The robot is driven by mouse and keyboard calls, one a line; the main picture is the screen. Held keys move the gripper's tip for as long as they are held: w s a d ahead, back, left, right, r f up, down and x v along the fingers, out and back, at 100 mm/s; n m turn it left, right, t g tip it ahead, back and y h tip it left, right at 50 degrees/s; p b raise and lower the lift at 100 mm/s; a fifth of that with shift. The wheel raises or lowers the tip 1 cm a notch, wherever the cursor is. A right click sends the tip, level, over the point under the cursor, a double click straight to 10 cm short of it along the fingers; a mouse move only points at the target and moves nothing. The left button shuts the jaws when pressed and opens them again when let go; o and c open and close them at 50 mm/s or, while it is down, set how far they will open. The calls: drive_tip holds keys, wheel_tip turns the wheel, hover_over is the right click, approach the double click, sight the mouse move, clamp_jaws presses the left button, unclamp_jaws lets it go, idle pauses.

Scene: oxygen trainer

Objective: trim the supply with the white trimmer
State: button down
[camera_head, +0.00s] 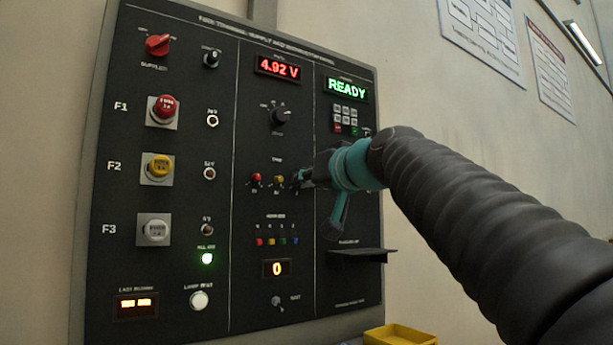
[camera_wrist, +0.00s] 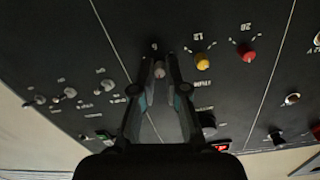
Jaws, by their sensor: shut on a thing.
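The black panel (camera_head: 225,290) carries a row of three trimmers. The red trimmer (camera_head: 255,180) and the yellow trimmer (camera_head: 278,180) are uncovered; they also show in the wrist view as red (camera_wrist: 246,52) and yellow (camera_wrist: 203,61). The white trimmer (camera_wrist: 159,70) sits between my fingertips in the wrist view. In the head view my gripper (camera_head: 303,179) hides most of it. My gripper is shut on the white trimmer, beside the yellow one. The supply display (camera_head: 278,68) reads 4.92 V in red.
A green display (camera_head: 347,88) reads READY above a keypad (camera_head: 349,116). A rotary knob (camera_head: 280,117) is above the trimmers. A small ledge (camera_head: 357,255) juts out below my gripper. A yellow bin (camera_head: 400,336) is at the bottom. A green lamp (camera_head: 207,258) is lit.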

drive_tip(key=shift+r+m+p, duration=0.1)
drive_tip(key=shift+m+p, duration=0.3)
drive_tip(key=shift+m, duration=0.8)
drive_tip(key=c, duration=1.2)
unclamp_jaws()
drive_tip(key=shift+d, duration=0.1)
drive_tip(key=v, duration=1.2)
drive_tip(key=shift+w, duration=0.1)
